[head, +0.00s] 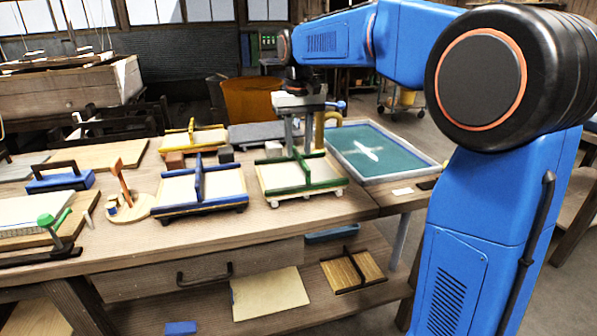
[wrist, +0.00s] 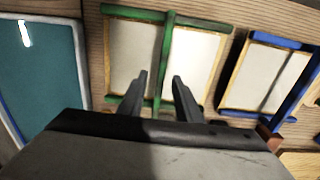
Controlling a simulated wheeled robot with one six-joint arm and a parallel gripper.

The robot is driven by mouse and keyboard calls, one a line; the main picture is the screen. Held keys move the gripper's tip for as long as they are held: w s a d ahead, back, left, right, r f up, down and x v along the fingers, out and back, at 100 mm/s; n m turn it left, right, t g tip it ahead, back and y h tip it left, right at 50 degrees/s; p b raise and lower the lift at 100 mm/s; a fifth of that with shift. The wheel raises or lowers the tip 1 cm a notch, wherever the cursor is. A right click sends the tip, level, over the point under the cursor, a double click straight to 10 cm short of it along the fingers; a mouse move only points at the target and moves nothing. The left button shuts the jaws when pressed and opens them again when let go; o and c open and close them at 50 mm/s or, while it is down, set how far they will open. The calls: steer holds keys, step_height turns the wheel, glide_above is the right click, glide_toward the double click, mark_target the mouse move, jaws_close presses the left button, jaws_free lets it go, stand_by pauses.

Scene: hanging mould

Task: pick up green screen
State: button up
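The green screen (head: 282,178) is a pale panel in a green frame with a raised green bar across its middle. It lies flat on the wooden bench, and its pale panels and bar also show in the wrist view (wrist: 130,55). My gripper (head: 297,148) points down over it, close to the bar. In the wrist view my gripper (wrist: 161,80) has its two fingers apart, one on each side of the line of the green bar, with nothing held between them. I cannot tell whether the fingertips reach down to the bar's height.
A blue-framed screen (head: 200,188) lies just left of the green one, with a yellow-framed one (head: 194,138) behind. A tray with a teal surface (head: 375,150) stands to the right. Small dark and reddish blocks (head: 175,161) sit behind the blue screen.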

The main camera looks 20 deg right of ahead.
mark_target(298, 153)
steer(key=shift+f, duration=1.5)
jaws_close()
steer(key=shift+r, duration=0.1)
